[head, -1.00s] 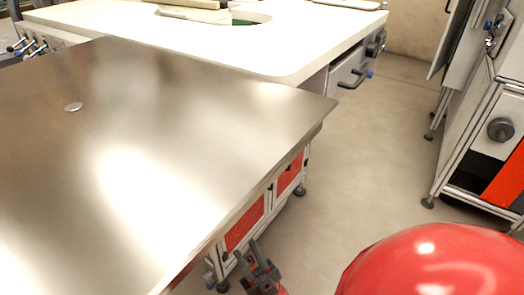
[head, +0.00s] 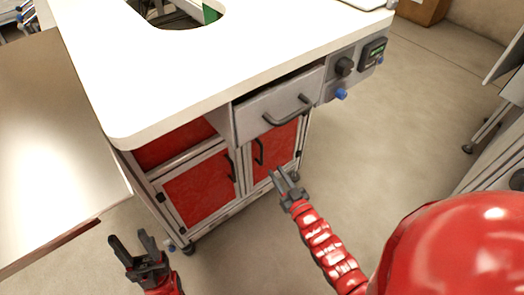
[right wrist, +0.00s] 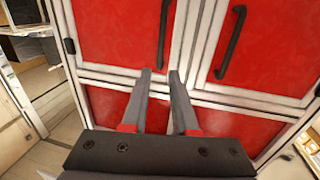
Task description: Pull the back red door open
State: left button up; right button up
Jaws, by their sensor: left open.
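The white-topped cabinet has two red doors, both shut. The back red door (head: 283,141) is the further one, on the right under a grey drawer, with a black handle (head: 259,151) at its left edge. The nearer red door (head: 200,188) has its handle (head: 230,167) at its right edge. My right gripper (head: 279,175) is open and empty in front of the back door's lower part, apart from its handle. In the right wrist view its fingers (right wrist: 160,73) point at red-and-white cabinet fronts with two black handles. My left gripper (head: 136,243) is open and empty, before the cabinet's left end.
A grey drawer (head: 278,107) with a black handle sits above the back door. The white worktop (head: 190,75) overhangs the doors. A metal table (head: 50,150) stands close at left. Floor (head: 385,130) is clear to the right; another metal-framed unit (head: 495,140) stands at far right.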

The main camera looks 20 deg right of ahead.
aim_at(262, 151)
jog(key=w, duration=0.3)
jog(key=w+a+b, duration=0.1)
jog(key=w, duration=0.3)
jog(key=w+b, duration=0.1)
jog(key=w, duration=0.2)
jog(key=shift+w+a+f, duration=0.15)
jog(key=shift+a, duration=0.2)
jog(key=shift+w+a, duration=0.1)
jog(key=shift+w, duration=0.4)
grip_shut()
dwell(0.3)
